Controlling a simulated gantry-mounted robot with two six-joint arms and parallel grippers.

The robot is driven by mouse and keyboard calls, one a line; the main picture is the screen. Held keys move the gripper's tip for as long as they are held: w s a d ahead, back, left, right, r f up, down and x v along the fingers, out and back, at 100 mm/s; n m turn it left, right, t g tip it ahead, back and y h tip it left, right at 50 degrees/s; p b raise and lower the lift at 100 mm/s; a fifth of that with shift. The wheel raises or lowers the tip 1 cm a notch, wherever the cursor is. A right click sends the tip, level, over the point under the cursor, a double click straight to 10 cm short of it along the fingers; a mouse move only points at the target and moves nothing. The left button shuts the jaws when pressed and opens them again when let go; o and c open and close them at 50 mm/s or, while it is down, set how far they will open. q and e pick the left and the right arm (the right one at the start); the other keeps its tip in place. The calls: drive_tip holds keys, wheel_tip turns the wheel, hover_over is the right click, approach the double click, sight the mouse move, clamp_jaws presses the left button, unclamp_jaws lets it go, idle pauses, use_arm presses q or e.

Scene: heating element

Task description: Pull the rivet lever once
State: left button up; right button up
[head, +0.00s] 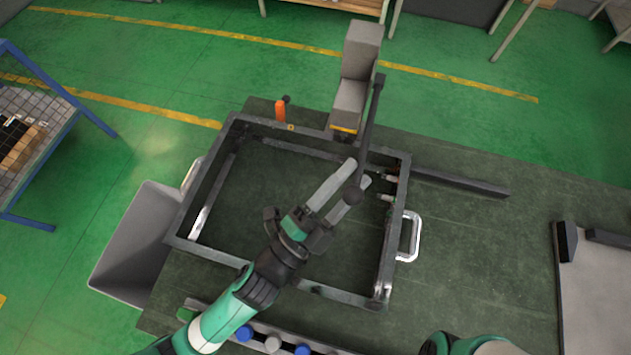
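The rivet lever (371,118) is a long dark rod with a round dark knob at its lower end. It hangs from the grey rivet machine (351,98) at the back of the table. My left gripper (358,172) is at the lever's knob end, with its two light-grey fingers apart. The knob overlaps the right finger in the head view. I cannot tell whether the fingers touch the lever. Of my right arm only a green and white part shows at the bottom edge; its gripper is out of view.
A dark metal frame (225,257) with silver handles lies on the green table (480,260) below the machine. A small orange item (281,110) stands behind it. A dark bar (460,183) lies to the right. A grey bin (133,240) stands at the left.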

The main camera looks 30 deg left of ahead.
use_arm(q)
drive_tip(key=b+v, duration=0.4)
drive_tip(key=v, duration=0.6)
drive_tip(key=shift+s, duration=0.1)
